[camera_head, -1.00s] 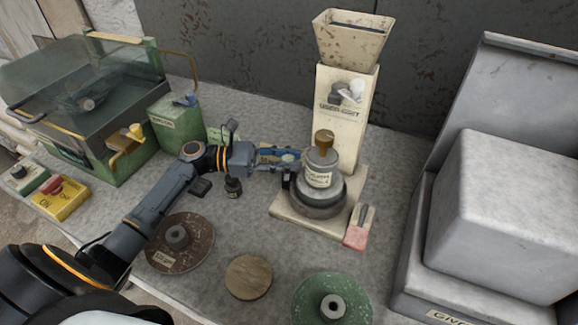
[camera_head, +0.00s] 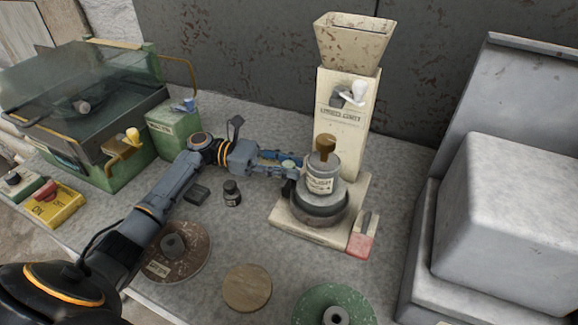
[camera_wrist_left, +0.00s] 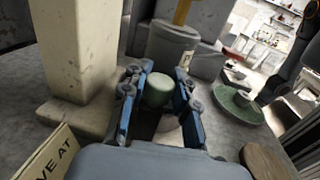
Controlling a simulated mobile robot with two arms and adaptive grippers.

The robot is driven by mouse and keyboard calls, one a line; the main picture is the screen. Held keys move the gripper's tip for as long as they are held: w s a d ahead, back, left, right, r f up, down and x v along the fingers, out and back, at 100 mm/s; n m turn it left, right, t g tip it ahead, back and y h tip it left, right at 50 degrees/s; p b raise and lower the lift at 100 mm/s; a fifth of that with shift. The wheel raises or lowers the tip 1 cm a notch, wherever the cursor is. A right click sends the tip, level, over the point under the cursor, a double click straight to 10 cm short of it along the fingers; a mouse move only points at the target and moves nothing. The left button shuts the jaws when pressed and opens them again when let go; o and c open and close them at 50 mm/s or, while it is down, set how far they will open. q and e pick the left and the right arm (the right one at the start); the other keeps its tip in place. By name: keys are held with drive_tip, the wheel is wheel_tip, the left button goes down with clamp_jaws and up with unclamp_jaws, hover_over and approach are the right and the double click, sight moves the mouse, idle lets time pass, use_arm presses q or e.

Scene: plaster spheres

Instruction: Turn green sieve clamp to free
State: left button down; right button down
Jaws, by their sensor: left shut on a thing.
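The green sieve clamp is a pale green rounded knob (camera_wrist_left: 158,90) between the blue fingers of my left gripper in the left wrist view. In the head view a small greenish spot, the clamp (camera_head: 288,163), shows at the fingertips, mostly covered by them. My left gripper (camera_head: 287,164) is shut on it, beside the left side of the grey sieve pot (camera_head: 320,187), which carries a label and a brass top piece (camera_head: 325,146). The clamp's exact turn angle cannot be told. The right gripper is not in view.
The pot sits on a cream base (camera_head: 285,223) below a hopper (camera_head: 352,45). A red-ended tool (camera_head: 361,240) lies at its right corner. A small black bottle (camera_head: 232,193) stands near my arm. A wooden disc (camera_head: 247,288) and a green disc (camera_head: 310,303) lie in front.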

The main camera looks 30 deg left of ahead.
sight(288, 164)
use_arm(q)
drive_tip(key=shift+f, duration=0.1)
idle(0.5)
drive_tip(key=c, duration=1.3)
unclamp_jaws()
wheel_tip(288, 164, up, 10)
drive_tip(key=shift+r, duration=0.1)
